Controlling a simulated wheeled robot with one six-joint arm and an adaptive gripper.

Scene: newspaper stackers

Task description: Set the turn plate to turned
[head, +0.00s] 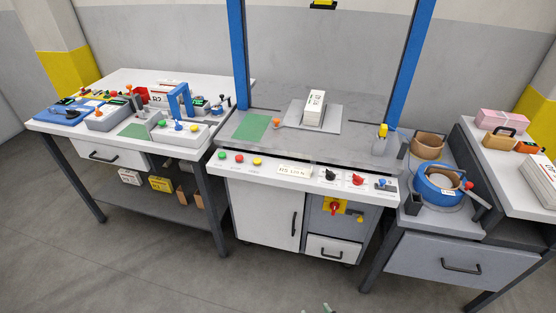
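The grey plate (332,127) that looks like the turn plate lies on the middle station's grey top, seen at a slant. A small white stack (315,105) with print on its side sits on it. An orange ball knob (277,122) stands at the plate's left side; I cannot tell whether it is joined to the plate. Small tips, likely of my gripper (317,310), just show at the bottom edge, far in front of the station. The rest is out of view, so its opening is unclear.
Blue posts (238,55) rise on both sides of the middle station. A front panel carries buttons and knobs, with a red switch (334,207) below. A green pad (251,127) lies left of the plate. Cluttered benches flank it; the right one holds a blue ring (436,184). The floor in front is clear.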

